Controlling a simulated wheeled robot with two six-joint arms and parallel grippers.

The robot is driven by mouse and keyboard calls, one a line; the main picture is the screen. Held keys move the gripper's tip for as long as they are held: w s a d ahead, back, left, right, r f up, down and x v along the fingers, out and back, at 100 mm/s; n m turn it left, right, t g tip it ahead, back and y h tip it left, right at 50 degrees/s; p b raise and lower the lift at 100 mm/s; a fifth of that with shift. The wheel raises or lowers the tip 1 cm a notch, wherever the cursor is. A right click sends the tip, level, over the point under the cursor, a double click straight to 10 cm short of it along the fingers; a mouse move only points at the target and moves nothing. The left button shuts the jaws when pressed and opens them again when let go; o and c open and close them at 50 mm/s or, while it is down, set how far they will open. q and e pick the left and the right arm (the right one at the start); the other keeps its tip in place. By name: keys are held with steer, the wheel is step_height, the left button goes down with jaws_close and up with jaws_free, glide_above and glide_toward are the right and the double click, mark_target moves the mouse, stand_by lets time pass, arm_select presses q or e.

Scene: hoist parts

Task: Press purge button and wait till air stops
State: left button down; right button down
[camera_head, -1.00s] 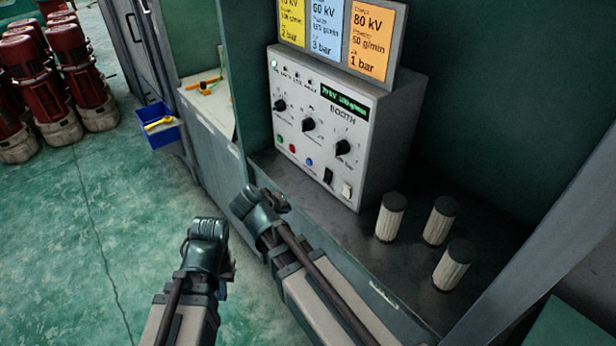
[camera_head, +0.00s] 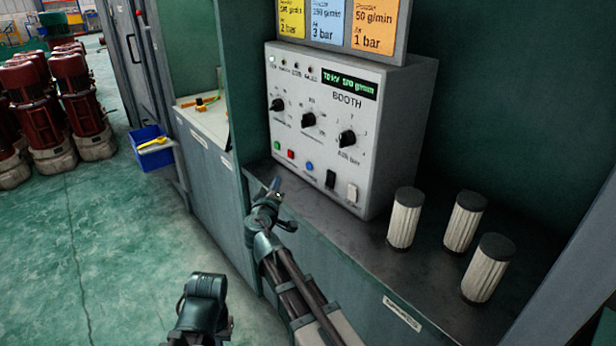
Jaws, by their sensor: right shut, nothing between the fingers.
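The grey booth control box (camera_head: 395,160) stands on a dark ledge. Its front has a green button (camera_head: 277,145), a red button (camera_head: 291,154) and a blue button (camera_head: 309,166) in a row under three black knobs. The labels under the buttons are too small to read, so I cannot tell which is the purge button. My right gripper (camera_head: 276,186) is shut and empty, in front of and below the button row, apart from the panel. My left gripper (camera_head: 205,285) is lower, over the floor side, away from the box; its fingers are not clear.
A black rocker switch (camera_head: 330,179) and a white one (camera_head: 352,192) sit right of the buttons. Several pleated filters, one at the front (camera_head: 487,270), stand on the ledge (camera_head: 365,240) at right. A blue bin (camera_head: 152,148) hangs at left.

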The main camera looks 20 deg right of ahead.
mark_target(309, 166)
stand_by(0.4)
steer(key=shift+w+d, duration=0.5)
steer(key=shift+d, duration=0.85)
steer(key=shift+w+d, duration=0.55)
steer(key=shift+d, duration=0.85)
steer(key=shift+w+d, duration=0.5)
steer(key=shift+d, duration=0.85)
steer(key=shift+w+d, duration=0.1)
steer(key=shift+d, duration=0.35)
steer(key=shift+w+d, duration=0.15)
steer(key=shift+d, duration=0.25)
steer(key=shift+s+a, duration=0.3)
steer(key=shift+a, duration=0.5)
